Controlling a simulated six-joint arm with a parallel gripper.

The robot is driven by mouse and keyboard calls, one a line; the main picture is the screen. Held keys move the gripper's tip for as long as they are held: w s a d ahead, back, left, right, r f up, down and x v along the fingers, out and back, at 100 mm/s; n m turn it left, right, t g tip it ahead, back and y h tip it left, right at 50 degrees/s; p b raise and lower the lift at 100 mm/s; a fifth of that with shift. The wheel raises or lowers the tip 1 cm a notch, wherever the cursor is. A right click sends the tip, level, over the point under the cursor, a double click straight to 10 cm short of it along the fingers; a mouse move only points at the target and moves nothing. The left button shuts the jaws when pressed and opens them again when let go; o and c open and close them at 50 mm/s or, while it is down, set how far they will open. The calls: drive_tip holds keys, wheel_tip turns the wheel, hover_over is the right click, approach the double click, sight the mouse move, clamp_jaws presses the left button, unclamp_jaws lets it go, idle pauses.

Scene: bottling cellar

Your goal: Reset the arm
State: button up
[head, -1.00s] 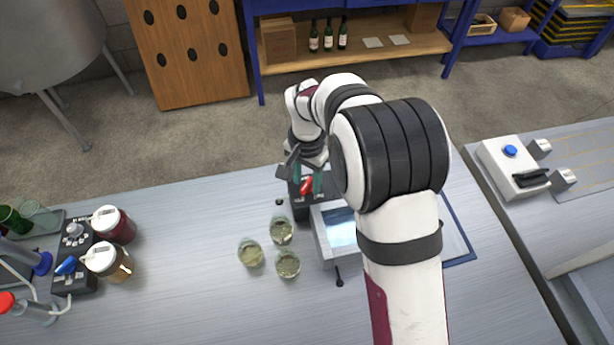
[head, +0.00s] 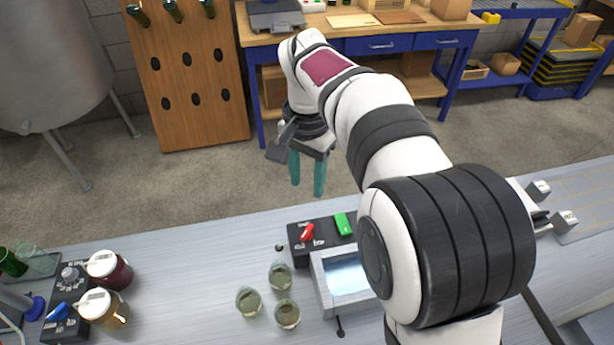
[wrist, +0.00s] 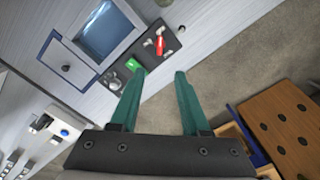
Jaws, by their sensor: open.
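My gripper (head: 307,188) hangs in the air beyond the far edge of the metal bench (head: 190,270), above the concrete floor. Its two teal fingers point down, stand apart and hold nothing. In the wrist view my gripper (wrist: 161,92) also shows open, with floor and bench edge between and beyond the fingertips. My arm reaches from the lower right of the head view and covers part of the bench.
A black control box with a red switch (head: 307,232) and a green switch (head: 342,223) sits at the bench's far edge. A framed basin (head: 345,276), several glasses (head: 280,275) and two lidded jars (head: 108,270) stand on the bench. A wooden rack (head: 190,75) stands behind.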

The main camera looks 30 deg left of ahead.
drive_tip(key=s+d+r+m, duration=0.1)
drive_tip(key=d+r+m, duration=0.15)
drive_tip(key=d, duration=0.95)
drive_tip(key=s+d+f+m+y, duration=0.1)
drive_tip(key=s+d+f+m, duration=0.2)
drive_tip(key=s+d, duration=1.4)
drive_tip(key=shift+s+f+y, duration=0.4)
drive_tip(key=shift+s+f, duration=0.05)
drive_tip(key=shift+f, duration=0.15)
